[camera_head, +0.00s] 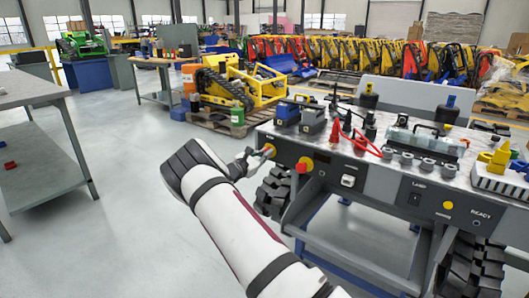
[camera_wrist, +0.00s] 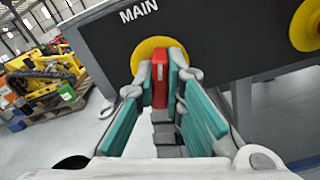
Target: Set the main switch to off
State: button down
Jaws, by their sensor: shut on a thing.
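The main switch is a red handle (camera_wrist: 160,78) on a round yellow plate (camera_wrist: 148,52), set in the dark front panel under the word MAIN. In the wrist view the red handle stands roughly upright. My gripper (camera_wrist: 161,88) is shut on the handle, with a fingertip on each side of it. In the head view the switch's yellow plate (camera_head: 269,148) is at the left end of the panel, and my gripper (camera_head: 254,158) reaches it from the left. The fingers hide part of the plate and any position marks.
A red button on a yellow plate (camera_head: 305,164) is just right of the switch. The lamp switch (camera_head: 414,199) is farther right. Tools and parts crowd the carrier's top (camera_head: 365,165). A grey table (camera_head: 30,90) stands at left, with clear floor between.

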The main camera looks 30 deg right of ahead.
jog(key=shift+a+f+n+p, duration=0.1)
jog(key=shift+n+p, duration=0.35)
jog(key=shift+n, duration=1.45)
jog(key=c, duration=1.7)
grip_release()
jog(key=v, duration=1.2)
